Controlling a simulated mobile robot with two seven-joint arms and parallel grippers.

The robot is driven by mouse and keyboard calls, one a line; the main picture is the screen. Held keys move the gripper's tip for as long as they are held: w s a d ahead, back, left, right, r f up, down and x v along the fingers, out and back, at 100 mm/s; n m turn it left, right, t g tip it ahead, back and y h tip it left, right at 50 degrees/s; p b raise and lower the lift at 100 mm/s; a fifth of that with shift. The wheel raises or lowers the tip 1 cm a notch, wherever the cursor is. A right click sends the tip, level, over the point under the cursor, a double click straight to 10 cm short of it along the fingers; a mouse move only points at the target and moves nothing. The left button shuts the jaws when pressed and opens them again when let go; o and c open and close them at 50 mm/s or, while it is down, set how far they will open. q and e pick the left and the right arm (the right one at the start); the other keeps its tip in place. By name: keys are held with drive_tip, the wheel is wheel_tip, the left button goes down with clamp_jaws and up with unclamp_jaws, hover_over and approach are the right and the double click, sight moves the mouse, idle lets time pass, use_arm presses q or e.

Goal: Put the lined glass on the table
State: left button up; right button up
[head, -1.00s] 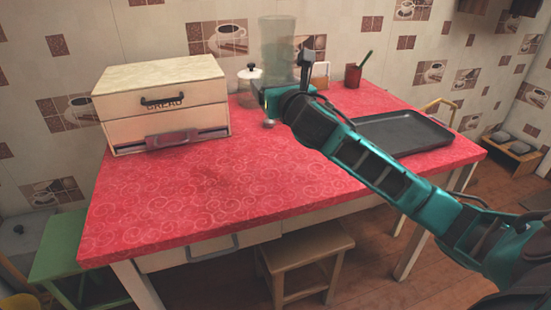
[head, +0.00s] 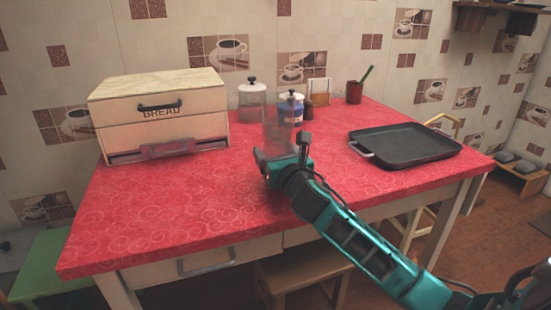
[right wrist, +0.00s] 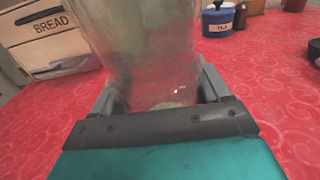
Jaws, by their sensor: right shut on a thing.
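The lined glass (head: 279,126) is a tall, clear, faintly greenish tumbler, upright in my right gripper (head: 283,160). In the right wrist view the glass (right wrist: 145,45) stands between the two fingers of the gripper (right wrist: 158,92), which are shut on it. The glass is over the red patterned table (head: 190,205), near its middle. I cannot tell whether its base touches the cloth, because the gripper hides the lower part. My left gripper is not in view.
A bread box (head: 158,115) stands at the back left. A lidded glass jar (head: 252,100), a blue canister (head: 297,108) and a red cup (head: 354,92) stand along the back. A black tray (head: 405,146) lies at the right. The front left of the table is clear.

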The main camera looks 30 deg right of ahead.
drive_tip(key=shift+r, duration=0.25)
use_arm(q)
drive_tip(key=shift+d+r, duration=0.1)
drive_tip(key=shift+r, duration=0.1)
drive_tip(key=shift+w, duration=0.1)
use_arm(e)
drive_tip(key=shift+f, duration=0.15)
drive_tip(key=o, duration=0.9)
drive_tip(key=shift+f, duration=0.1)
drive_tip(key=shift+c, duration=0.2)
drive_tip(key=o, duration=0.3)
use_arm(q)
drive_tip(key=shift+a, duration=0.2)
use_arm(e)
drive_tip(key=shift+s, duration=0.15)
use_arm(q)
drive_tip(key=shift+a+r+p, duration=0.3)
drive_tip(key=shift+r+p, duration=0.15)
drive_tip(key=shift+p, duration=0.7)
use_arm(e)
drive_tip(key=v, duration=1.2)
